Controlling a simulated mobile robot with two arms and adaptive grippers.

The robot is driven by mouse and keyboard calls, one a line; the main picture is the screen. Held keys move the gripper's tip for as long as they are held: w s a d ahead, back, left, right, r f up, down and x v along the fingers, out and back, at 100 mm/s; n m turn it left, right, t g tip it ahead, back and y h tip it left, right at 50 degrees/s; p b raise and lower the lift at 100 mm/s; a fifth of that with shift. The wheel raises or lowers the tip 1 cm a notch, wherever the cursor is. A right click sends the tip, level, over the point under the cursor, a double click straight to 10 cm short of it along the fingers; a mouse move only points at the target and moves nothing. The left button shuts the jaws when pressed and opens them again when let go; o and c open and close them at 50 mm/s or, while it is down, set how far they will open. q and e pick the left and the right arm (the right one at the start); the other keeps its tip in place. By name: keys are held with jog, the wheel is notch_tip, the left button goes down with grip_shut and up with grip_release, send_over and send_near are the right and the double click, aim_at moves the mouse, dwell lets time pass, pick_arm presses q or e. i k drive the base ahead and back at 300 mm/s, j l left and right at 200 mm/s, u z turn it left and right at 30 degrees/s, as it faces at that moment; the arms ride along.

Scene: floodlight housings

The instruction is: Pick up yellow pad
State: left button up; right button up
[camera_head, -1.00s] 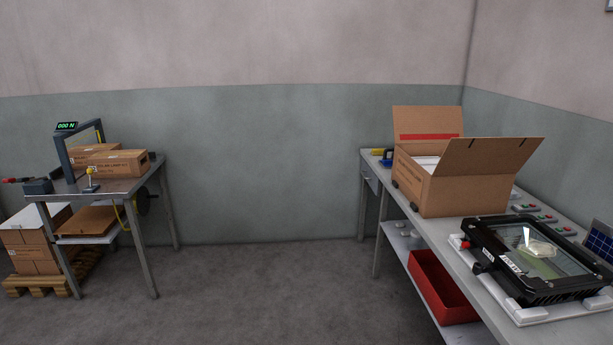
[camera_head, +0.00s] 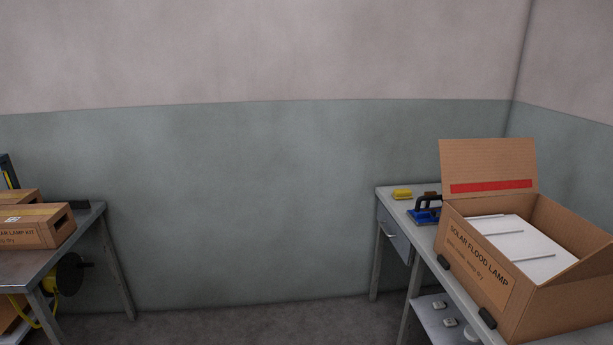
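Neither of my grippers shows in the head view.
An open carton (camera_head: 483,263) marked "SOLAR FLOOD LAMP" fills much of the right bench, its flaps up and white contents inside. A table with wooden-looking boxes (camera_head: 36,228) stands at the left. Floor (camera_head: 240,328) between the tables is clear.

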aim_at(405, 193)
jog(key=i+j, duration=0.1)
jog(key=i, duration=2)
jog(key=l+z, duration=0.05)
jog(key=l, duration=0.05)
